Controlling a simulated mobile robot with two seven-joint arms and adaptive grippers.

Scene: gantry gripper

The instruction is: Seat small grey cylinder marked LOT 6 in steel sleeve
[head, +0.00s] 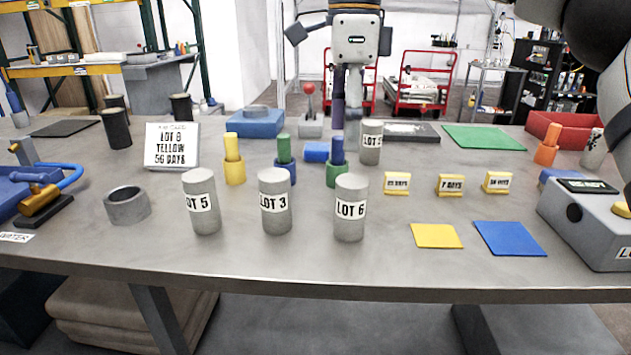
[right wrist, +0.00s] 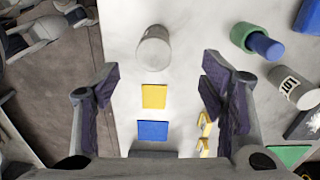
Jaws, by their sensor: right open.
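The grey cylinder marked LOT 6 (head: 351,225) stands upright near the table's front, right of the LOT 3 cylinder (head: 276,220). By position it is the grey cylinder in the right wrist view (right wrist: 153,45), its label unseen there. The steel sleeve (head: 128,213), a short hollow grey ring, lies at the left front and looks empty. It is outside the right wrist view. My right gripper (head: 346,118) hangs above the table, fingers down, apart from LOT 6. In the right wrist view its fingers (right wrist: 160,72) are spread and empty. My left gripper is not visible.
The LOT 5 cylinder (head: 201,218) stands between sleeve and LOT 3. Another labelled cylinder (head: 371,154) stands behind LOT 6, near coloured pegs in rings. Yellow (head: 437,236) and blue (head: 510,239) squares lie flat to the right. A grey control box (head: 590,235) stands farther right.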

